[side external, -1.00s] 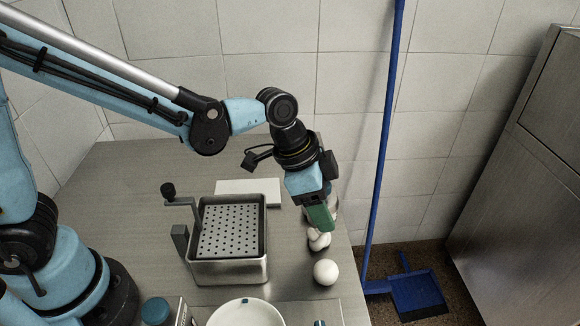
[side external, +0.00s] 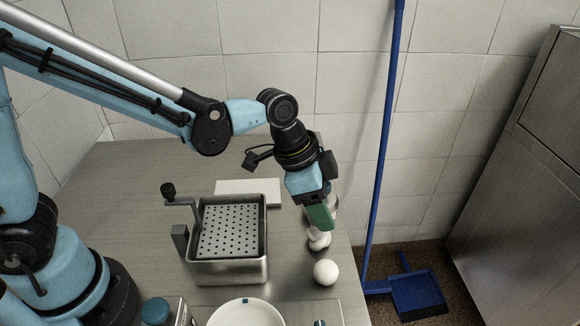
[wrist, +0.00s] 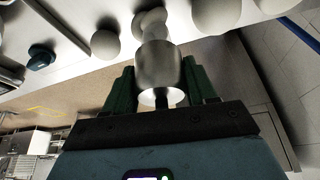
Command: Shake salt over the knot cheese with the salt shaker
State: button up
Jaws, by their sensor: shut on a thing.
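My gripper (side external: 320,216), with green fingers, is tilted over the right side of the steel table. In the wrist view my gripper (wrist: 160,92) is shut on a shiny metal cylinder, which I take to be the salt shaker (wrist: 158,66). In the side view the salt shaker (side external: 334,203) is mostly hidden behind the fingers. The white, lumpy knot cheese (side external: 319,240) sits on the table just below the fingertips. In the wrist view the knot cheese (wrist: 150,20) is beyond the shaker and partly covered by it. I cannot tell whether they touch or whether salt is falling.
A white ball (side external: 325,272) lies in front of the knot cheese, near the table's right edge. A metal tub with a perforated basket (side external: 230,230) and crank stands to the left. A white block (side external: 248,187) is behind it, a white bowl (side external: 245,314) in front.

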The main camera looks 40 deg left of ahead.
jog(key=shift+w+a, duration=0.3)
jog(key=shift+w, duration=0.2)
jog(key=shift+s+d, duration=0.45)
jog(key=shift+s, duration=0.2)
jog(key=shift+s+d, duration=0.45)
jog(key=shift+s, duration=0.15)
jog(key=shift+w+a, duration=0.95)
jog(key=shift+w, duration=0.3)
jog(key=shift+s+d, duration=0.5)
jog(key=shift+s, duration=0.15)
jog(key=shift+s+d, duration=0.45)
jog(key=shift+s, duration=0.2)
jog(key=shift+w+a, duration=0.5)
jog(key=shift+w, duration=0.2)
jog(key=shift+w+a, duration=0.45)
jog(key=shift+w, duration=0.2)
jog(key=shift+r, duration=2.5)
